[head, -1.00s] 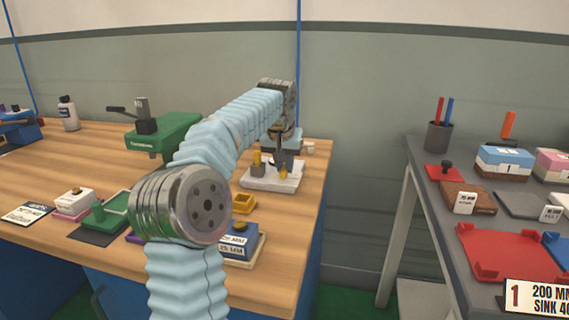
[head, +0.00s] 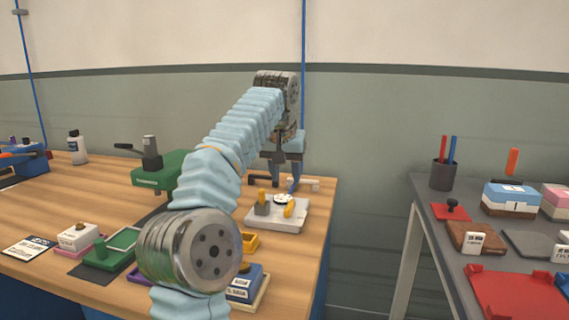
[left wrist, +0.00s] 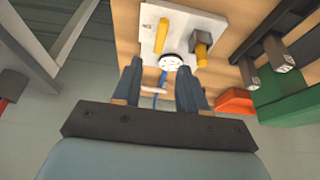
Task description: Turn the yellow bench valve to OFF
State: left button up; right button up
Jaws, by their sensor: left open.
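The bench valve's yellow handle (head: 289,208) sits slanted on a pale plate (head: 268,222) near the bench's right end. Beside it are a grey block with a yellow top (head: 262,208) and a white round dial (head: 283,198). In the left wrist view the long yellow handle (left wrist: 160,36) lies on the plate, left of the dial (left wrist: 170,64) and the grey block (left wrist: 201,47). My left gripper (head: 283,185) is open at the plate's back edge, apart from the handle. Its fingers (left wrist: 159,84) hold nothing. Dial lettering is too small to read. My right gripper is not seen.
A green vise-like device (head: 165,171) stands left on the wooden bench (head: 120,210). Small trays and labelled blocks (head: 78,238) line the front. A grey table (head: 440,235) with a pen cup (head: 443,174) and red trays is right, across a gap.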

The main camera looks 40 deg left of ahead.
pick_arm(q)
jog(key=shift+v, duration=1.6)
